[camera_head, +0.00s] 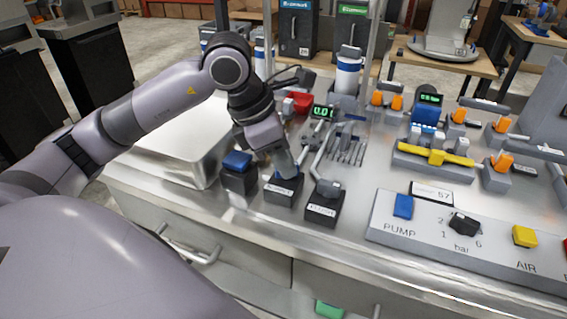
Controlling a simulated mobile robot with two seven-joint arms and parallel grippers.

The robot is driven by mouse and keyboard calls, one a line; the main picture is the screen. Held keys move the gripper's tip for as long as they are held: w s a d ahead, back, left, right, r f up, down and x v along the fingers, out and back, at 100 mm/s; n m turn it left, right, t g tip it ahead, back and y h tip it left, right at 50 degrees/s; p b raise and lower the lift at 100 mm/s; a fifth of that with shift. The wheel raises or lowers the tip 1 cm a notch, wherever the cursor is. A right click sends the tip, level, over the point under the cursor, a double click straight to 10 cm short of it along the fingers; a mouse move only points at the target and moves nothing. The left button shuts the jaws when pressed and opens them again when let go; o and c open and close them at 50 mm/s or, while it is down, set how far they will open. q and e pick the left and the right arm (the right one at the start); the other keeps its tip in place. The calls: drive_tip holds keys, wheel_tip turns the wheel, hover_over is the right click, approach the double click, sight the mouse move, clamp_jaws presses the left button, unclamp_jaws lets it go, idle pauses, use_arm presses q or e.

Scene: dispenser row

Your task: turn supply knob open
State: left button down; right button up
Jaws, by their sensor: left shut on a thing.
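My left arm reaches in from the left, and its gripper (284,172) points down onto the middle of three black blocks at the bench's front edge. It is shut on the knob of this middle block (281,191); the fingers hide most of the knob, so its turn angle cannot be told. The label on the block is too small to read, so I cannot confirm that it is the supply knob. My right gripper is not in view.
Left of the gripper stands a black block with a blue top (237,162); right of it, close by, a block with a grey lever (324,207). A sloped panel (400,236) with PUMP and AIR buttons lies further right. A steel box (188,140) stands left.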

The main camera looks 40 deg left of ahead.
use_arm(q)
drive_tip(key=shift+n+y+b, duration=0.3)
drive_tip(key=shift+n, duration=0.7)
drive_tip(key=n+t+y, duration=0.1)
drive_tip(key=n, duration=0.1)
drive_tip(key=shift+d+n+b, duration=0.1)
drive_tip(key=shift+n+b, duration=0.2)
drive_tip(key=shift+b, duration=0.1)
drive_tip(key=n+y, duration=0.1)
drive_tip(key=n, duration=0.1)
drive_tip(key=shift+d+n+b, duration=0.1)
drive_tip(key=shift+n+b, duration=0.2)
drive_tip(key=shift+b, duration=0.05)
drive_tip(key=shift+n+y+b, duration=0.35)
drive_tip(key=shift+n+y, duration=0.45)
drive_tip(key=shift+n, duration=1.2)
drive_tip(key=c, duration=1.1)
unclamp_jaws()
drive_tip(key=shift+r, duration=0.15)
